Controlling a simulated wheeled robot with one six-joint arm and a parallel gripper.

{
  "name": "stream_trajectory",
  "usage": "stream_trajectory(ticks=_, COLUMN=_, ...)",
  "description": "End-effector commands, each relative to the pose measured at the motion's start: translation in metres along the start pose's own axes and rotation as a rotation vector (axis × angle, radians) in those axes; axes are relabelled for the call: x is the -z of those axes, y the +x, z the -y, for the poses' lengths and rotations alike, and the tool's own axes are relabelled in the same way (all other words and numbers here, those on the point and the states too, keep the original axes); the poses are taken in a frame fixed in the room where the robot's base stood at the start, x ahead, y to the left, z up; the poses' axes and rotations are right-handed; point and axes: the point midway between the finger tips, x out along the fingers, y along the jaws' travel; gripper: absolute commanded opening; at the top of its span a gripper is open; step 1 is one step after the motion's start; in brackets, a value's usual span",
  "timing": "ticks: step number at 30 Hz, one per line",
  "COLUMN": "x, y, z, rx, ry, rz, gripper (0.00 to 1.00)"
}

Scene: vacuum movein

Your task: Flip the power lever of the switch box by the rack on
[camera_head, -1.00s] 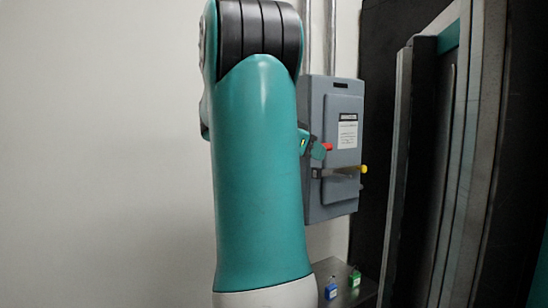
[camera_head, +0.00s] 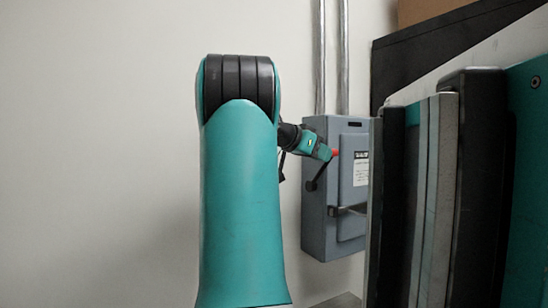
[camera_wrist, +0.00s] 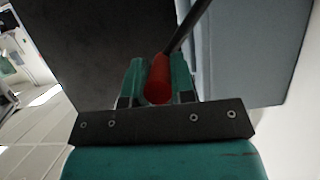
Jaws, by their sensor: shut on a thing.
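The grey switch box (camera_head: 318,235) hangs on the wall right of my arm in the head view, its right edge partly behind the rack. Its power lever (camera_head: 318,178) is a dark bar on the left side, slanting up and right from its pivot to a red grip (camera_head: 336,152). My gripper (camera_head: 327,153) is at that grip. In the wrist view, the red grip (camera_wrist: 157,82) sits between the two teal fingers of my gripper (camera_wrist: 158,88), which is shut on it. The dark bar runs up and right from the grip.
The rack's upright panels (camera_head: 447,170) fill the right side, close in front of the box. Two metal conduits (camera_head: 344,60) rise above the box. The wall (camera_head: 100,150) left of my arm is bare. A dark surface edge (camera_head: 340,300) shows below the box.

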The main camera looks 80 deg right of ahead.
Motion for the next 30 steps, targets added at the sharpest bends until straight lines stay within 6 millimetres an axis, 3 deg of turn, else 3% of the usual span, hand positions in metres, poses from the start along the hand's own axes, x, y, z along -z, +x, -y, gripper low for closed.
stream_trajectory(ticks=16, x=0.0016, y=-0.0023, z=0.0040, rx=0.007, ry=0.000, rz=-0.001, gripper=0.00)
stream_trajectory(ticks=17, x=0.0015, y=-0.0023, z=0.0040, rx=0.008, ry=0.000, rz=-0.001, gripper=0.28)
stream_trajectory(ticks=20, x=0.0014, y=-0.0019, z=0.0038, rx=0.007, ry=0.000, rz=0.000, gripper=0.48)
stream_trajectory(ticks=30, x=0.0010, y=-0.0049, z=0.0034, rx=0.005, ry=0.001, rz=0.000, gripper=0.48)
